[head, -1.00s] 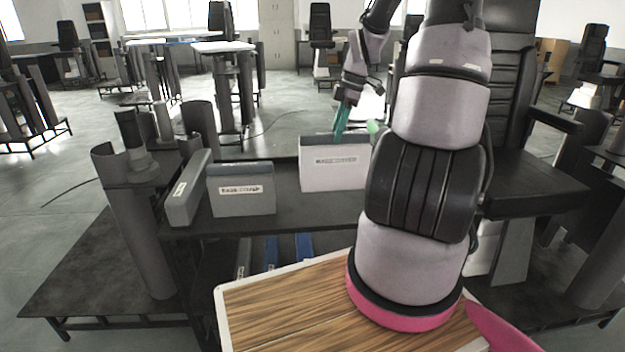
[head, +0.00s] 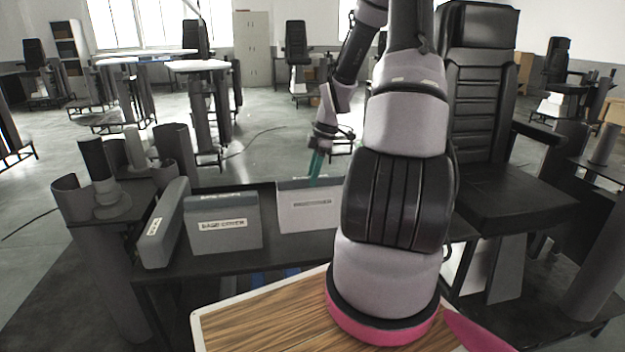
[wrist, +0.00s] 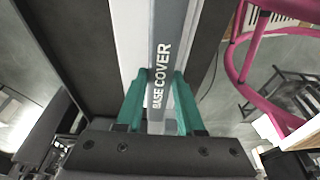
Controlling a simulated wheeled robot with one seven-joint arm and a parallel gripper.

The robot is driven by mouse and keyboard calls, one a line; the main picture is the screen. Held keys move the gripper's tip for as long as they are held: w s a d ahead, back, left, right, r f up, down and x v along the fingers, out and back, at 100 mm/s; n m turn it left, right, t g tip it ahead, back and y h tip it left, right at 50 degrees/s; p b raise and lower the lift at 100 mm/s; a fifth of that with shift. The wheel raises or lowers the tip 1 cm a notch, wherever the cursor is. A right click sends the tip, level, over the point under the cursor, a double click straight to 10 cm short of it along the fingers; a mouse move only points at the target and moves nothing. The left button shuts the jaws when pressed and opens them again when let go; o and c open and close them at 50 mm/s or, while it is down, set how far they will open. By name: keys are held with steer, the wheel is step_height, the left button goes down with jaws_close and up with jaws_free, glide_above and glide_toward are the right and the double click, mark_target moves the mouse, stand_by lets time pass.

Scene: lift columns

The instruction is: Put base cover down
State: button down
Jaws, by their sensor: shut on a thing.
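A light grey box labelled base cover (head: 309,208) stands upright at the right of the dark table, partly hidden by my arm. My gripper (head: 316,167), with green fingers, is at its top edge. In the wrist view my gripper (wrist: 158,85) has one green finger on each side of the base cover (wrist: 160,60), shut on its narrow lettered edge. In the head view I cannot tell whether its bottom touches the table. A second box labelled base cover (head: 223,224) stands left of it, apart from my gripper.
A narrow grey box (head: 163,224) stands at the left end of the dark table (head: 200,268). Grey columns (head: 100,240) rise at the left. A black chair (head: 490,150) is close on the right. Bare table top shows between the two labelled boxes.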

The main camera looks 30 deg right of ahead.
steer(key=shift+f, duration=0.6)
steer(key=c, duration=0.5)
jaws_free()
steer(key=shift+f, duration=0.1)
